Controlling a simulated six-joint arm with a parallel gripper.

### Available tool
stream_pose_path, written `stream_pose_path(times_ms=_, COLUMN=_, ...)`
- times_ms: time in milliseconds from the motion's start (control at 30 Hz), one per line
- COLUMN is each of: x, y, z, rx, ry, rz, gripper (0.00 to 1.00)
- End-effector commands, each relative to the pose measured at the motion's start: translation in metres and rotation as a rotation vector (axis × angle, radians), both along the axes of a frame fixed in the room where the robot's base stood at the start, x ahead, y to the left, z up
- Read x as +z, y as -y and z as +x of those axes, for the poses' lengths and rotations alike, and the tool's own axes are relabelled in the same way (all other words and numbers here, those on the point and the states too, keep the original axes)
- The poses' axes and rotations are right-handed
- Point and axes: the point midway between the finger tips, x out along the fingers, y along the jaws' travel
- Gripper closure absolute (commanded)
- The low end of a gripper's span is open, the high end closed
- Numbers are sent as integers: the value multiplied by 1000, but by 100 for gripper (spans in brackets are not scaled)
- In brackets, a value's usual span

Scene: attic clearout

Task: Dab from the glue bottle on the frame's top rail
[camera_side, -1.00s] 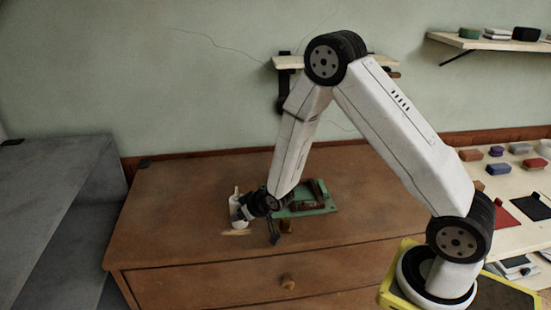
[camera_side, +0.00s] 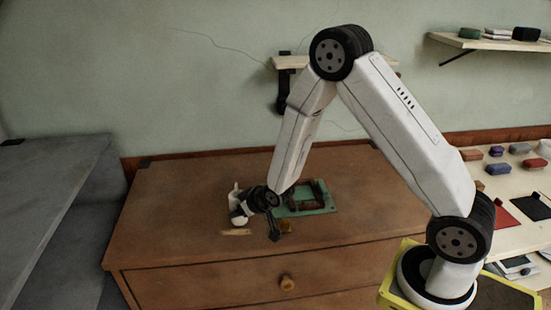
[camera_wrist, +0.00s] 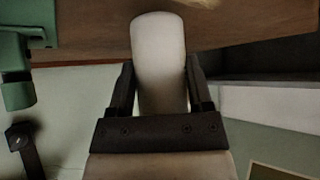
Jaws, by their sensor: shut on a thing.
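The white glue bottle (camera_side: 234,199) is between the jaws of my gripper (camera_side: 239,208), over the left-centre of the dresser top. In the wrist view the rounded white bottle (camera_wrist: 158,45) stands out beyond both fingers of my gripper (camera_wrist: 160,65), which is shut on it. I cannot tell whether the bottle touches the dresser. My arm covers part of the frame's left side. A piece of green (camera_wrist: 17,60) shows at the wrist view's left edge.
The brown dresser top (camera_side: 175,205) is mostly clear at the left. A wall shelf (camera_side: 287,62) is behind my arm.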

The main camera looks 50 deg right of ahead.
Motion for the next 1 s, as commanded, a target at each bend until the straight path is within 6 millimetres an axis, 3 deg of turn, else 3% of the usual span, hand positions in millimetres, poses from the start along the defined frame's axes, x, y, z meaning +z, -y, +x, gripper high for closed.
stream_pose_path(times_ms=1000, x=44, y=0, z=0, rx=0, ry=2, rz=0, gripper=100)
